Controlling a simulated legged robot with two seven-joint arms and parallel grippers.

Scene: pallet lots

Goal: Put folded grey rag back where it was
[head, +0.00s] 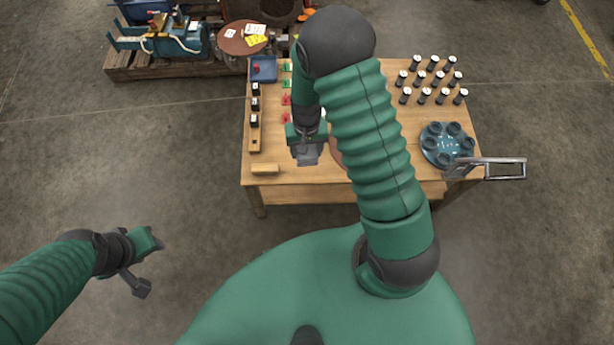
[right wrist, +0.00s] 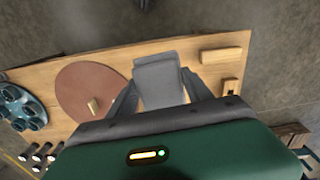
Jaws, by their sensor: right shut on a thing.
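The folded grey rag (head: 308,157) is held in my right gripper (head: 306,144), above the near left part of the wooden table (head: 285,178). In the right wrist view the rag (right wrist: 158,78) sits between the two fingers of the right gripper (right wrist: 157,92), with table behind it. I see no contact between rag and table, but its exact height is hard to tell. My left gripper (head: 149,264) is at the lower left over bare floor, with its fingers apart and empty.
A wooden block (head: 265,168) lies at the near left edge. A reddish-brown disc (right wrist: 85,88) bears a small wooden piece. A teal round holder (head: 447,143) and several black cylinders (head: 432,63) stand right. A blue tray (head: 263,69) is back left. My right arm hides the table's middle.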

